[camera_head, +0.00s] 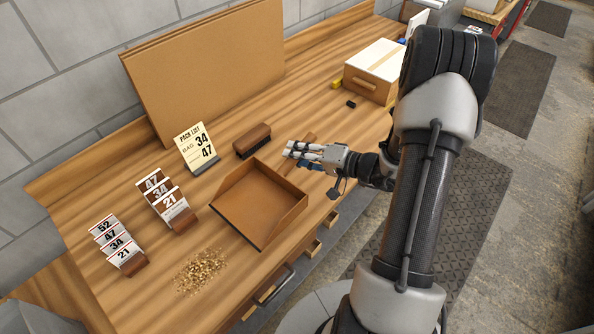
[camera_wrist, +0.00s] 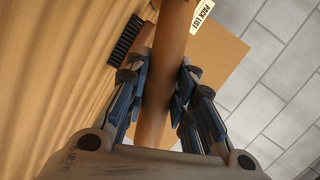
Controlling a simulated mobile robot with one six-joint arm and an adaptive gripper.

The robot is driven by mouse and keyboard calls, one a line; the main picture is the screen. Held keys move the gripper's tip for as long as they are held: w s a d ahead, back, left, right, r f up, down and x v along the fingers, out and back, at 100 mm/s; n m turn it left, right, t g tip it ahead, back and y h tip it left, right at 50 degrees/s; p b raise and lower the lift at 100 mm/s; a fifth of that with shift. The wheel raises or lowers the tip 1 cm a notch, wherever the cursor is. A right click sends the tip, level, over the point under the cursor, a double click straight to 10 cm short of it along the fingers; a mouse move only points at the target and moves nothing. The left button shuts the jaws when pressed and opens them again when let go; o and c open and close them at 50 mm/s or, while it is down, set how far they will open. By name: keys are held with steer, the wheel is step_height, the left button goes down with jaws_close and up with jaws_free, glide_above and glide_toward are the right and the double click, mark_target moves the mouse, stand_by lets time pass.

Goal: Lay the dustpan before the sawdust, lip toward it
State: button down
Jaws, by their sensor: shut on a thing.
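The brown dustpan (camera_head: 262,203) is near the middle of the bench in the head view, its open side up. Its low front lip faces the lower left, toward the sawdust (camera_head: 201,271), a loose golden patch a short gap away. My gripper (camera_head: 297,153) is at the upper right of the pan, behind its back wall. In the wrist view, my gripper (camera_wrist: 160,88) is shut on the dustpan's brown handle (camera_wrist: 168,52), which runs between the fingers. I cannot tell whether the pan touches the bench or hangs just above it.
A brush (camera_head: 252,141) lies behind the pan. A pack list card (camera_head: 196,147) and tag holders (camera_head: 167,200) (camera_head: 120,245) stand to the left. A large brown board (camera_head: 205,70) leans at the back, a pale box (camera_head: 375,70) at the right. Front bench edge is close.

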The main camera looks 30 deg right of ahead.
steer(key=shift+f+b, duration=0.55)
steer(key=shift+f, duration=2.25)
steer(key=shift+f+b, duration=0.25)
steer(key=shift+b, duration=0.05)
steer(key=c, duration=1.4)
jaws_free()
steer(key=shift+r, duration=0.1)
steer(key=shift+o, duration=0.2)
steer(key=shift+r, duration=0.1)
